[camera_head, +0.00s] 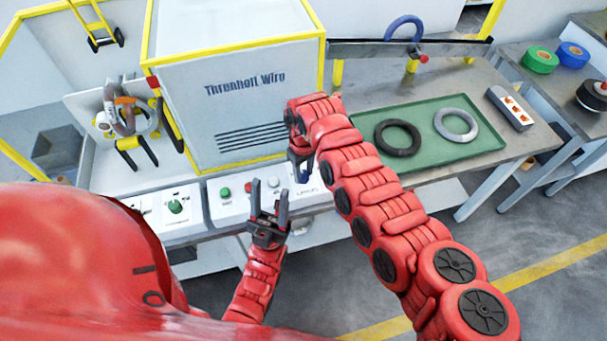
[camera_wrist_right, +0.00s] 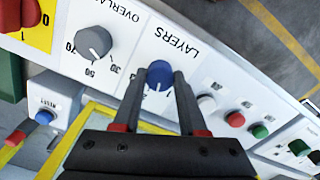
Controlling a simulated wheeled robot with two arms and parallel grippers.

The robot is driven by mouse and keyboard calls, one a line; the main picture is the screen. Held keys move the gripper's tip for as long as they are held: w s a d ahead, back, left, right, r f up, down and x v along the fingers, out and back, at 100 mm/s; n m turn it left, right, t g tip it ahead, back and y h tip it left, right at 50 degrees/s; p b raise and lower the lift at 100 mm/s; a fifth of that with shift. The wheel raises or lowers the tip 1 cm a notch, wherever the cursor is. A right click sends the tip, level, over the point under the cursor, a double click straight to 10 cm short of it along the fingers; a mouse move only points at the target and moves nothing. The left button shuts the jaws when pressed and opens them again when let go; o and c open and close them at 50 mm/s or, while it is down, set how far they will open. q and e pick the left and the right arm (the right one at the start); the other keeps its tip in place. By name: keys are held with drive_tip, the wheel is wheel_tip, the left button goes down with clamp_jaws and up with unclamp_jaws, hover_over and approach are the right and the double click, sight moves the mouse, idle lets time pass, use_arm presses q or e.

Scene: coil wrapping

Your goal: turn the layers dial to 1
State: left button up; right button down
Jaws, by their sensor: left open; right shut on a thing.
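The layers dial (camera_wrist_right: 160,75) is a blue knob on the white panel, beside the printed word LAYERS in the right wrist view. My right gripper (camera_wrist_right: 158,82) is shut on it, one finger on each side. A small digit shows by the knob, but the full scale and pointer setting are not readable. In the head view my right gripper (camera_head: 300,168) reaches down to the panel and mostly hides the dial. My left gripper (camera_head: 269,193) is open and empty in front of the panel, to the left of the right one.
A grey overlap dial (camera_wrist_right: 93,42) sits beside the layers dial. White, red (camera_wrist_right: 235,119) and green buttons line the other side. A green tray (camera_head: 450,160) with a black ring (camera_head: 381,146) and a grey ring (camera_head: 474,130) lies on the bench at right.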

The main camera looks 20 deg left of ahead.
sight(303, 174)
drive_tip(key=n+b, duration=0.4)
drive_tip(key=n, duration=0.1)
drive_tip(key=shift+f+b, duration=0.3)
drive_tip(key=shift+b, duration=0.1)
drive_tip(key=shift+r+n+b, duration=0.2)
drive_tip(key=shift+n+b, duration=1.3)
drive_tip(key=shift+n, duration=0.4)
drive_tip(key=shift+c, duration=2.2)
unclamp_jaws()
drive_tip(key=shift+r, duration=0.1)
wheel_tip(303, 174, up, 17)
drive_tip(key=b, duration=0.2)
drive_tip(key=shift+r, duration=0.2)
